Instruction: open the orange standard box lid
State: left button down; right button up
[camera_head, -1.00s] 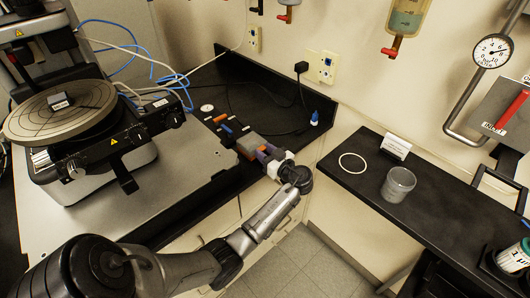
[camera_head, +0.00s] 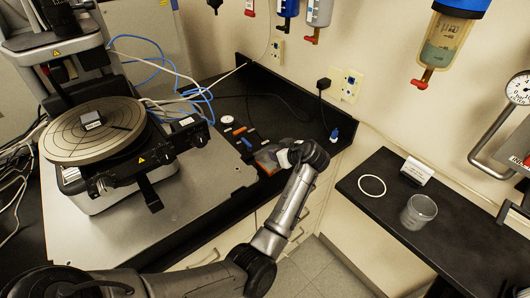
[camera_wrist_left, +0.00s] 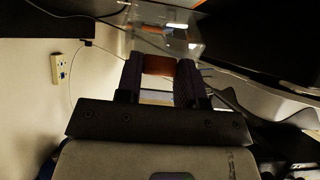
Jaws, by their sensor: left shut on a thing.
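My left gripper's two dark purple fingers (camera_wrist_left: 160,68) are shut on an orange piece (camera_wrist_left: 158,65), which sits between their tips in the left wrist view. Just beyond the tips is a clear, see-through cover or box (camera_wrist_left: 172,38); I cannot tell how it joins the orange piece or how far it stands open. In the head view the left gripper (camera_head: 275,154) is at the right end of the dark bench, over a small greyish orange box (camera_head: 264,160). The wrist hides most of that box. My right gripper is not in view.
Small orange and blue items (camera_head: 240,131) lie left of the gripper on the black bench. The profiler (camera_head: 95,130) with its round stage stands further left. A side counter (camera_head: 450,215) at right holds a glass jar (camera_head: 418,211), a white ring (camera_head: 372,185) and a card.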

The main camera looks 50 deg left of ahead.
pick_arm(q)
jog(key=a+r+h+p, duration=0.2)
jog(key=p, duration=0.2)
jog(key=a+r+h+p, duration=0.1)
jog(key=a+h+p, duration=0.1)
jog(key=h+p, duration=0.1)
jog(key=shift+a+r+h+p, duration=0.3)
jog(key=shift+r+p, duration=0.05)
jog(key=shift+p, duration=0.3)
jog(key=a+h+p, duration=0.3)
jog(key=a, duration=0.1)
jog(key=shift+w+a+f+p, duration=0.1)
jog(key=shift+a+p, duration=0.05)
jog(key=shift+p, duration=0.15)
jog(key=shift+a+f, duration=0.25)
jog(key=shift+a, duration=0.25)
jog(key=shift+f, duration=0.1)
